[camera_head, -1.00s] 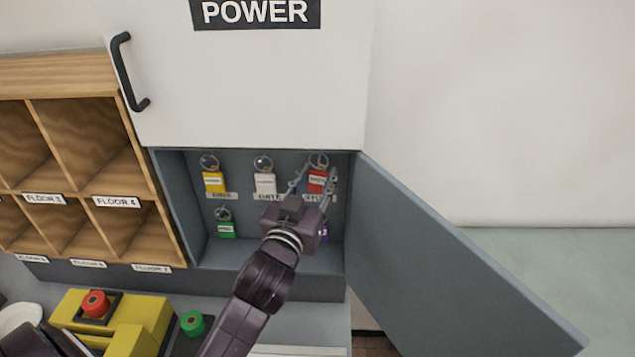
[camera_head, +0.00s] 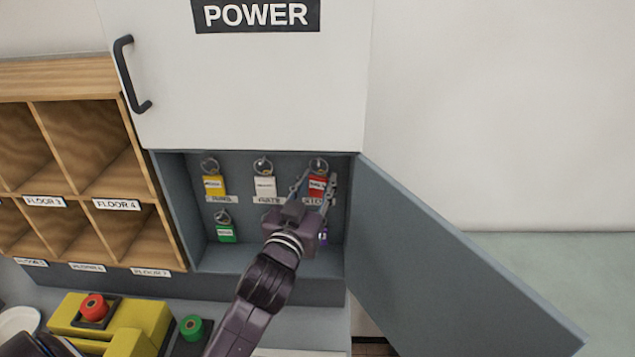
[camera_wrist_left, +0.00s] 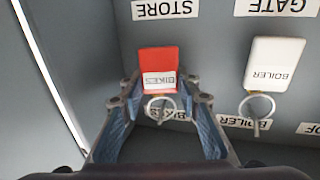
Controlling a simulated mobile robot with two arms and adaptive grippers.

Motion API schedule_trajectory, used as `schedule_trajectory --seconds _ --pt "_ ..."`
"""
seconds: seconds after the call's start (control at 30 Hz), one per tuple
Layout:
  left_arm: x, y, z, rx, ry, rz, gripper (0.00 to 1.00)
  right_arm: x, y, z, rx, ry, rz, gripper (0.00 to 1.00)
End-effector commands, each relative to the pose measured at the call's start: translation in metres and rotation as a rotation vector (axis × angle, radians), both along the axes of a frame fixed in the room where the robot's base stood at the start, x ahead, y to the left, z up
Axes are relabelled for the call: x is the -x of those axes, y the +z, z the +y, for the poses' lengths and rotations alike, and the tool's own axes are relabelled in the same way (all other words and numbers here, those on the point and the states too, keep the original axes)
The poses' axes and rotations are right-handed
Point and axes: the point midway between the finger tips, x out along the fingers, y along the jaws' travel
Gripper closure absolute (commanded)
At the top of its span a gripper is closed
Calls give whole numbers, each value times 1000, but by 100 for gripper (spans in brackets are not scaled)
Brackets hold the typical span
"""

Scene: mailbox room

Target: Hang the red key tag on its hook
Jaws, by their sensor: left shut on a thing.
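The red key tag (camera_head: 317,186) is at the upper right inside the open grey key cabinet, above a label partly covered by my gripper. In the left wrist view the red key tag (camera_wrist_left: 158,62) reads "BIKES" and its metal ring (camera_wrist_left: 160,108) surrounds a small peg-like piece. I cannot tell whether the ring hangs on the hook. My left gripper (camera_head: 317,184) is shut on the tag, with its fingers on either side of it; it also shows in the wrist view (camera_wrist_left: 158,97).
A yellow tag (camera_head: 213,185), a white tag (camera_head: 265,187) and a green tag (camera_head: 226,233) hang nearby. A purple tag is mostly hidden behind my gripper. The cabinet door (camera_head: 440,260) stands open at the right. Wooden pigeonholes (camera_head: 80,150) stand left.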

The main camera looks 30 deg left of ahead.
Motion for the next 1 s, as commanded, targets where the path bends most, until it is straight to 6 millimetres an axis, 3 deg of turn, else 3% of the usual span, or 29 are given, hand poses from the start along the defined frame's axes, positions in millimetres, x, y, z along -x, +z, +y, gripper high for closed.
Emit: schedule_trajectory --seconds 0.03,0.2,0.23,0.4,0.87,1.0 --pt "-1 -7 2 3 5 17 86 0 0 0 0 0 0 100" --pt "-1 -8 2 3 5 17 86 0 0 0 0 0 1 100" --pt "-1 -8 2 3 5 17 66 1 0 0 0 1 1 100" --pt "-1 -7 2 2 5 16 49 2 -1 0 1 1 3 100" --pt "0 -3 1 0 2 7 49 2 0 -5 6 2 2 100" --pt "9 -4 -1 1 1 7 49 1 0 -5 6 1 2 100"
